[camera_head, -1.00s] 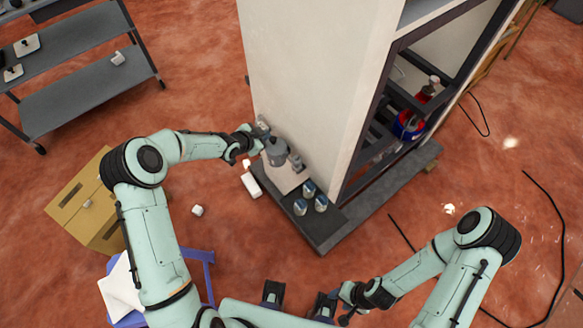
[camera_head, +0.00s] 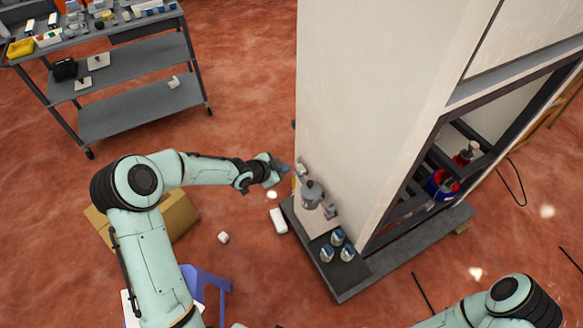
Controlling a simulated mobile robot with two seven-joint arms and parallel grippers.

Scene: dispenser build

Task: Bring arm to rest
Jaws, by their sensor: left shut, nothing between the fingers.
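My left arm (camera_head: 145,230) comes in from the left and bends toward the middle. My left gripper (camera_head: 282,170) is shut and empty, in the air left of the grey dispenser device (camera_head: 313,195). A small gap seems to lie between them. The device stands on a light plate at the foot of the tall white cabinet (camera_head: 370,110). My right arm (camera_head: 510,305) shows only at the bottom right. Its gripper is out of the picture.
Several metallic cups (camera_head: 337,238) stand on the dark base (camera_head: 340,275) in front of the device. A white block (camera_head: 278,221) lies on the floor beside it. A cardboard box (camera_head: 178,215) and a blue stool (camera_head: 205,285) stand near my left arm. A shelf cart (camera_head: 135,105) is at back left.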

